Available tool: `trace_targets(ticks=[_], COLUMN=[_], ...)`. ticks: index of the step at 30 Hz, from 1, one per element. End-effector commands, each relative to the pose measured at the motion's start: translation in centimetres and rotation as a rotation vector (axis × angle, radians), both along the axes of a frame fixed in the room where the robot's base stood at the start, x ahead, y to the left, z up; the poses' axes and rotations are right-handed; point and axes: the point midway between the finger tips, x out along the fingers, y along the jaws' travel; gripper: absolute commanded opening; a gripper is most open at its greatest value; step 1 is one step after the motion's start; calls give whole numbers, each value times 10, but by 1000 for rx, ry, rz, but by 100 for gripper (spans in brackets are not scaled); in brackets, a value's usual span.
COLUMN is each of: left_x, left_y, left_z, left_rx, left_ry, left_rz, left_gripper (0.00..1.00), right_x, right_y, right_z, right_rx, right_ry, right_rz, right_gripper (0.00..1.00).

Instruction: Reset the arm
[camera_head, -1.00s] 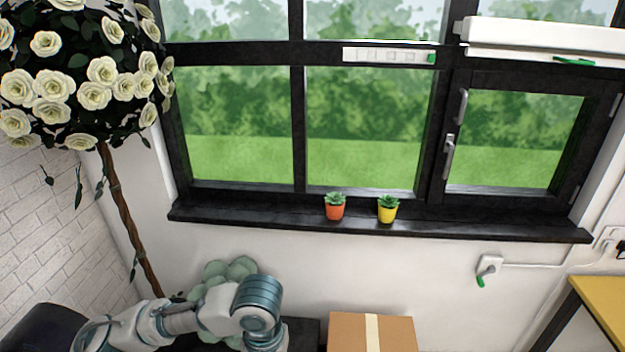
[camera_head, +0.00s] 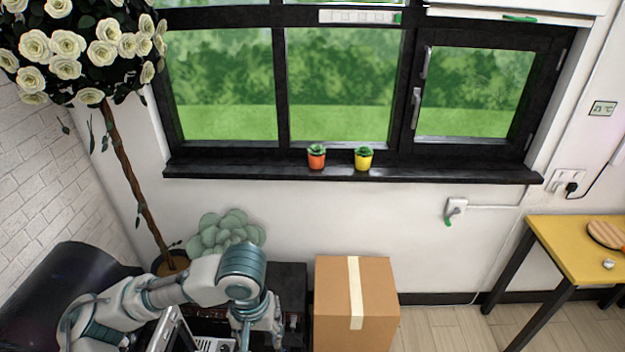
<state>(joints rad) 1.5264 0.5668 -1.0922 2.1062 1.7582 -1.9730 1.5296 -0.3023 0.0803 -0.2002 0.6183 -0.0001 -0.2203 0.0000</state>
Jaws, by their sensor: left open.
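My left arm comes in from the lower left of the head view and bends downward at a grey and teal joint. My left gripper (camera_head: 262,335) hangs below that joint at the bottom edge, to the left of the cardboard box. It is small and partly cut off, and I see nothing held in it. My right arm and right gripper do not show.
A taped cardboard box (camera_head: 375,295) stands on the floor beside a dark cabinet (camera_head: 288,283). A potted rose tree (camera_head: 125,160) and a pale succulent (camera_head: 226,232) stand at the left. A yellow table (camera_head: 575,247) is at the right. Floor (camera_head: 445,325) between box and table is clear.

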Motion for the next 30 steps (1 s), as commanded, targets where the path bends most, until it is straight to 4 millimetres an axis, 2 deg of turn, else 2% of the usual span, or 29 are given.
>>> trace_targets(ticks=[8, 17, 25, 30], left_x=[2, 2, 0, -3], left_y=[-16, -44, -77, -83], left_z=[-25, -65, -123, -168], left_rx=[-65, -198, -404, -512], left_ry=[-7, -40, -128, -239], left_rz=[-80, -206, -316, -312], left_gripper=[57, 57, 57, 57], right_x=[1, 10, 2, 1], right_y=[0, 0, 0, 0], right_z=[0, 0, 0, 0], right_rx=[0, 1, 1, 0], right_ry=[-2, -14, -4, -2], right_rz=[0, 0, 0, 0], right_gripper=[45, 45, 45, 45])
